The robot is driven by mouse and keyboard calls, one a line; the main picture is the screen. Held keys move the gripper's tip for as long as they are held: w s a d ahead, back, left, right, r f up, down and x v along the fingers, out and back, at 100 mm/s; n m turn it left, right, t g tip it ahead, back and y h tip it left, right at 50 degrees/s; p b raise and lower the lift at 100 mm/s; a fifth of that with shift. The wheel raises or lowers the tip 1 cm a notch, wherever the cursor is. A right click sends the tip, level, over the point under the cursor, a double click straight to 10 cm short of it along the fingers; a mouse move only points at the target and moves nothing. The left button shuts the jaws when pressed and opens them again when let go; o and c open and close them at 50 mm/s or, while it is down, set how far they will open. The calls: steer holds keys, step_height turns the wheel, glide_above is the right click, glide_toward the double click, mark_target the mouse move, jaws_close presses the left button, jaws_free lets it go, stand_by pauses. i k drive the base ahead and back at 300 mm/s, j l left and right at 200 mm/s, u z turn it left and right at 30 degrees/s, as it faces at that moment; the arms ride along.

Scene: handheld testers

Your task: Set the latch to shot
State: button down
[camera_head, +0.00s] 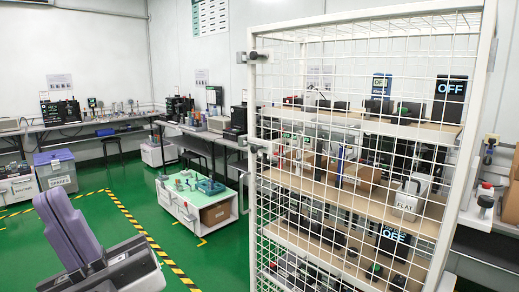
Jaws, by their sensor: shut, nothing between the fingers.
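A white wire-mesh door (350,128) stands upright in front of a shelf unit. A purple and grey part at the lower left looks like part of my own arm, apart from the door.
Shelves (400,208) behind the mesh hold several devices and boxes. A low white cart (206,226) stands left of the door, with benches behind it. A lidded bin (55,170) stands at the left. Green floor is open between the cart and yellow-black tape (150,240).

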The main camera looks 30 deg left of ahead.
mark_target(255, 147)
steer(key=i+j, duration=0.3)
steer(key=j, duration=0.15)
steer(key=i+j, duration=0.3)
steer(key=j+u, duration=0.05)
steer(key=j, duration=0.05)
